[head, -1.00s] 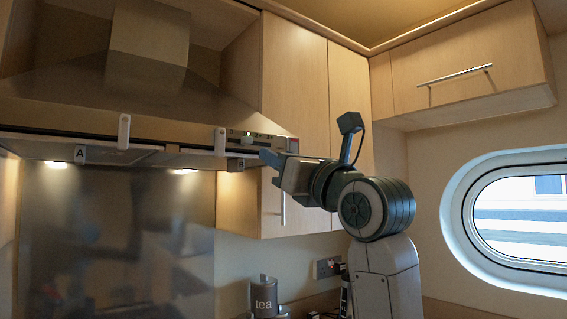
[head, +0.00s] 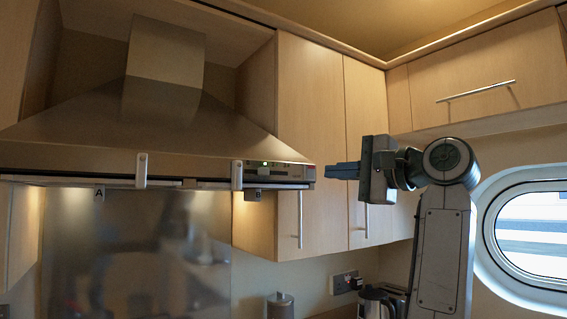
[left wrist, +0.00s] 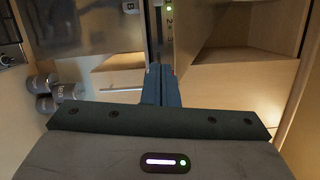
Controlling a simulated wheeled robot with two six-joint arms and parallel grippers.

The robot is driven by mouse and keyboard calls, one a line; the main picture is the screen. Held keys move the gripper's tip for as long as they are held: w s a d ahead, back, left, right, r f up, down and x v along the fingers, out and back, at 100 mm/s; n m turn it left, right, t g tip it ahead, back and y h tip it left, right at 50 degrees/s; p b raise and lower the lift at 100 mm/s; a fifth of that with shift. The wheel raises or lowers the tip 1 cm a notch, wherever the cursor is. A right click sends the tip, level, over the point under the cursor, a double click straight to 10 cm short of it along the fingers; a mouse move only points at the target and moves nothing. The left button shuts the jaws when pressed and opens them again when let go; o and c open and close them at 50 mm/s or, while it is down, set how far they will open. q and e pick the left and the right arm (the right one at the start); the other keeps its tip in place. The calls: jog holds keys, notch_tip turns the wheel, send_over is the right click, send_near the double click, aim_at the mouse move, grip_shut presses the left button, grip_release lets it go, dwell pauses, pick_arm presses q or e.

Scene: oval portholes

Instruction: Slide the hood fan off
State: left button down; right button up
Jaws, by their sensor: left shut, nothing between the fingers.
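The hood (head: 150,135) is a metal cooker hood on the left of the head view. Its control strip (head: 275,171), with a lit green display, is at the right end of the front edge. Part of the strip also shows in the left wrist view (left wrist: 169,22), with a green light and small markings. My left gripper (head: 328,170) is shut and empty, its fingers pointing left just right of the strip's end, with a small apparent gap. Its closed fingers show in the left wrist view (left wrist: 160,75). The fan slider's position is too small to tell. My right gripper is not in view.
Wooden wall cupboards (head: 306,110) stand close behind my gripper.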

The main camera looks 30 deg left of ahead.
aim_at(263, 172)
pick_arm(q)
jog(key=a+p, duration=0.1)
jog(key=a, duration=0.2)
jog(key=w+a+n+p, duration=0.1)
jog(key=a+p, duration=0.1)
jog(key=a, duration=0.1)
jog(key=a+n+g+p, duration=0.1)
jog(key=a, duration=0.2)
jog(key=shift+w+a+r, duration=0.15)
jog(key=shift+w+r, duration=0.2)
jog(key=shift+s+a+f+p, duration=0.1)
jog(key=shift+s+a+p, duration=0.3)
jog(key=shift+s, duration=0.2)
jog(key=shift+s+a+p, duration=0.4)
jog(key=shift+s, duration=0.9)
jog(key=shift+w+a+f, duration=0.1)
jog(key=shift+a, duration=0.05)
